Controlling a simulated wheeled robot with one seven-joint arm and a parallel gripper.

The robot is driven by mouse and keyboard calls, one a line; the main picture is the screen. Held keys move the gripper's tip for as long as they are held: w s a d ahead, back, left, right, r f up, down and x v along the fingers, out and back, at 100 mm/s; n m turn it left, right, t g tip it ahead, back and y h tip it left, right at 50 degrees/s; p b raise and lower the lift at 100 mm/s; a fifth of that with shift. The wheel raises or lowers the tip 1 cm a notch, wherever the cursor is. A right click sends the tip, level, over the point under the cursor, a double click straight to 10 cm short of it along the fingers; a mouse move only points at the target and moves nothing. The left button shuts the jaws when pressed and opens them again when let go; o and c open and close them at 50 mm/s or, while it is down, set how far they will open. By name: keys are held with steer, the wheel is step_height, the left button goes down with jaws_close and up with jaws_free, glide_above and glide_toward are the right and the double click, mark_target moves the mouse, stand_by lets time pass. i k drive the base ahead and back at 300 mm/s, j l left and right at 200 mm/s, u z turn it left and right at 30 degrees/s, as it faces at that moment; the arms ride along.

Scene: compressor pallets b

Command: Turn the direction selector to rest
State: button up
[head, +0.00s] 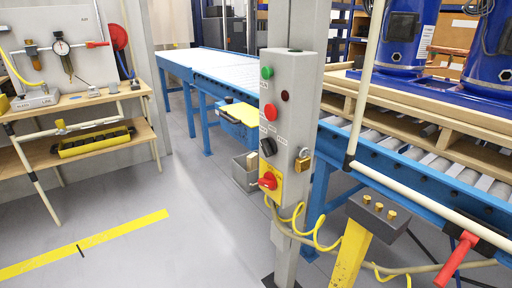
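A grey control box (290,110) is mounted on a grey post in the middle of the head view. On its front is a black rotary knob (268,147), which looks like the direction selector. Small pale labels sit beside it, too small to read. The knob appears tilted, but I cannot tell which label it points to. Above it are a green button (267,72), a red button (270,111) and a dark red lamp (285,95). Below it is a red rotary switch (267,181) on a yellow plate. My gripper is not in view.
A brass padlock (302,161) hangs on the box's right side. A yellow coiled cable (300,222) hangs below. A blue roller conveyor (400,160) with blue compressors on pallets runs behind. A wooden workbench (75,105) stands left. The grey floor (170,245) left of the post is clear.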

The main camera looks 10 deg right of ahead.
mark_target(269, 146)
steer(key=i+l+u, duration=0.15)
steer(key=i+u, duration=0.2)
steer(key=i, duration=0.15)
steer(key=i+l+u, duration=0.25)
steer(key=i+u, duration=0.15)
steer(key=i, duration=0.1)
